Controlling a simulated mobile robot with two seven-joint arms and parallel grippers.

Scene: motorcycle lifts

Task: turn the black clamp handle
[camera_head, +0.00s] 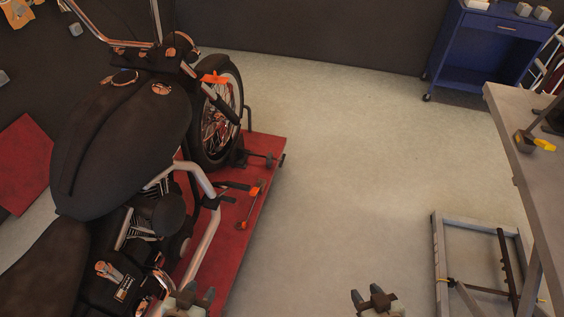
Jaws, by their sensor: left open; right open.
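A black clamp (240,157) stands on the red lift platform beside the motorcycle's front wheel. A black bar with a cross end, which looks like its handle (273,159), sticks out to the right at the platform's edge. My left gripper (190,293) is open at the bottom edge, beside the motorcycle's lower frame and well below the handle in the picture. My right gripper (375,297) is open and empty over the floor at the bottom, right of the platform. Both grippers are apart from the handle and partly cut off by the frame.
The motorcycle (125,130) fills the left side on the red platform (262,190). A wrench-like orange and black tool (249,205) lies there. A grey workbench (515,125), a metal frame (440,260) and a blue cart (480,45) stand at the right. The middle floor is clear.

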